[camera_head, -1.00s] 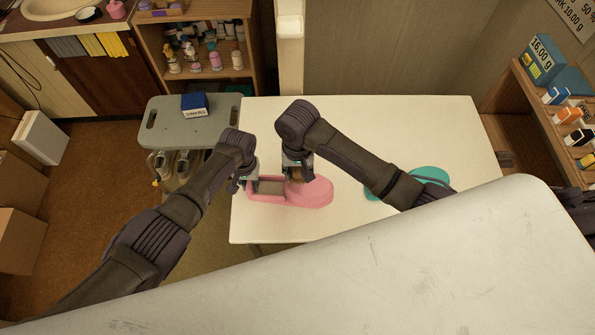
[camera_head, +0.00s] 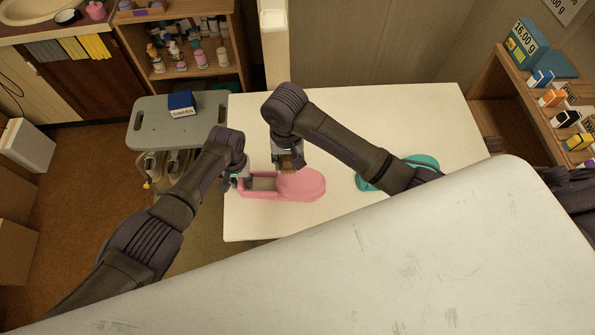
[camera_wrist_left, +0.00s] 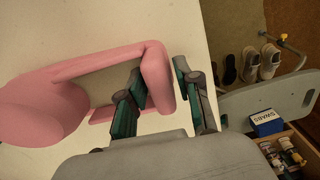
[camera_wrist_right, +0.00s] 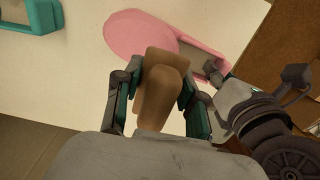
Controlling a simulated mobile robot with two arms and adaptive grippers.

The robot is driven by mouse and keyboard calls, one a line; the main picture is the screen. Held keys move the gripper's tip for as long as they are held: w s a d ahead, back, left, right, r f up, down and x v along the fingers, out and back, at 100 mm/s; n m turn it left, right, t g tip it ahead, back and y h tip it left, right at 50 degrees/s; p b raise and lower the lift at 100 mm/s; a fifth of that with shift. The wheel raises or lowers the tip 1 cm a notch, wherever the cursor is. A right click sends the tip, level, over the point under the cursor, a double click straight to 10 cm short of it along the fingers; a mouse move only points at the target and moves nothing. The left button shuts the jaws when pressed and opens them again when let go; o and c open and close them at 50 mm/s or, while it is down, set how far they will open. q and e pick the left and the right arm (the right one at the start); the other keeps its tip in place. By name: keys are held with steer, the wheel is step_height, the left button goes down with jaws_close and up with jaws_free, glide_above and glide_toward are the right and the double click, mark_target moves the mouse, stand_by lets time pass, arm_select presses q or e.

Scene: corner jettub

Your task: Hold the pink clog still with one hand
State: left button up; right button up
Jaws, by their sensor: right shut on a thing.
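The pink clog (camera_head: 303,184) lies on the white table (camera_head: 400,110), its open heel end toward the left. My left gripper (camera_head: 236,181) is at the heel. In the left wrist view its fingers (camera_wrist_left: 160,92) stand on either side of the clog's heel wall (camera_wrist_left: 155,68), apart, with a small gap beside the right finger. My right gripper (camera_head: 288,165) is shut on a brown, wood-like piece (camera_wrist_right: 158,88) above the clog, near its toe part. Whether that piece touches the clog I cannot tell.
A teal clog (camera_head: 425,160) lies to the right on the table, partly behind my right arm. A grey cart (camera_head: 150,118) with a blue box (camera_head: 181,103) and shoes below stands left of the table. Shelves stand behind and at right. The table's far part is clear.

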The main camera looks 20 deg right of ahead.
arm_select(q)
steer(key=shift+o, duration=0.7)
steer(key=shift+w, duration=0.1)
steer(key=shift+r, duration=0.15)
step_height(320, 180, up, 12)
